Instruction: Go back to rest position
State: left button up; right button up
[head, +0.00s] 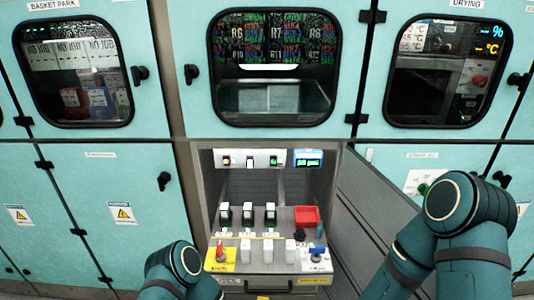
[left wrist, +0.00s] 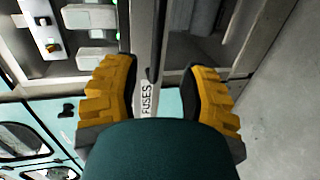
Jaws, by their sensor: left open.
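My left gripper (left wrist: 158,78) is open in the left wrist view, its two yellow fingers apart on either side of a narrow grey edge labelled FUSES (left wrist: 147,98). Nothing is visibly gripped; I cannot tell whether the fingers touch that edge. In the head view my left arm (head: 178,268) shows only at the bottom, left of the open bay, with its gripper out of sight. My right arm (head: 468,208) is at the lower right, in front of the open door; its gripper is not visible.

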pick_arm(q)
jog(key=s+a+r+m+g+h, duration=0.1)
jog(key=s+a+r+m+g, duration=0.1)
jog(key=s+a+m+g, duration=0.2)
jog(key=s+a+r+m+g+h, duration=0.2)
jog(key=s+a+r+m+g, duration=0.1)
jog(key=s+m+g, duration=0.6)
jog(key=s+a+m, duration=0.1)
jog(key=s+m, duration=0.1)
jog(key=shift+s+a, duration=0.25)
jog(key=shift+s, duration=0.05)
jog(key=shift+o, duration=0.3)
dwell(1.1)
